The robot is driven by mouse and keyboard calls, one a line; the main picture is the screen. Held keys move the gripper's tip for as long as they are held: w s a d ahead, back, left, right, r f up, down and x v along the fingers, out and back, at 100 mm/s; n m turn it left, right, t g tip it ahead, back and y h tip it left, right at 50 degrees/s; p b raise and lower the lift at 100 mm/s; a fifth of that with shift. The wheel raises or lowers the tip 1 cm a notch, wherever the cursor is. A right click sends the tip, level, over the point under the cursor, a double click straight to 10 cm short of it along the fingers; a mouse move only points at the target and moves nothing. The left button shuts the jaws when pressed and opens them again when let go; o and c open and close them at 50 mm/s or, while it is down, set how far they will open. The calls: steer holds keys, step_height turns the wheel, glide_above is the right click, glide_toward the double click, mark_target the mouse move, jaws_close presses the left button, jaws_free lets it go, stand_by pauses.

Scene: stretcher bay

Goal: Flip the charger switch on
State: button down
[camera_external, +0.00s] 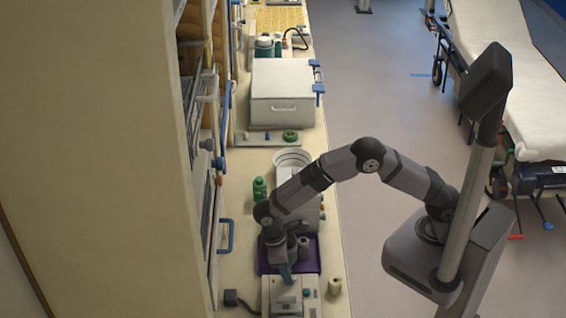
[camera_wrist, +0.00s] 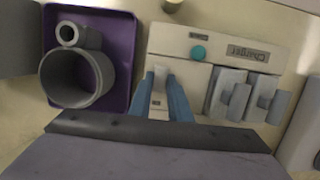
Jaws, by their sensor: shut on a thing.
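The charger (camera_wrist: 225,40) is a cream box with a dark label, which reads upside down in the wrist view, and a round teal knob (camera_wrist: 198,53). In the external view the charger (camera_external: 282,298) sits at the front end of the counter. A small light-grey switch (camera_wrist: 158,101) with a dark mark stands on its near side. My gripper (camera_wrist: 161,80) has its blue fingers on both sides of the switch and is shut on it. In the external view my gripper (camera_external: 287,274) points down onto the charger. Whether the switch is on or off I cannot tell.
Two grey blocks (camera_wrist: 232,96) sit in the charger beside my fingers. A purple tray (camera_wrist: 118,30) with a grey cup and a smaller tube lies close on the other side. A green bottle (camera_external: 259,190) and a white box (camera_external: 284,92) stand further back.

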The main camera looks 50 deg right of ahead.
steer(key=c, duration=1.6)
jaws_free()
steer(key=shift+c, duration=0.2)
steer(key=shift+w+a+r+b, duration=0.2)
steer(key=shift+r+b, duration=0.15)
steer(key=shift+r, duration=0.15)
steer(key=s+d+b+v, duration=0.1)
steer(key=b+v, duration=0.1)
steer(key=v, duration=0.4)
steer(key=shift+w+a+r, duration=0.15)
steer(key=shift+w+a, duration=0.3)
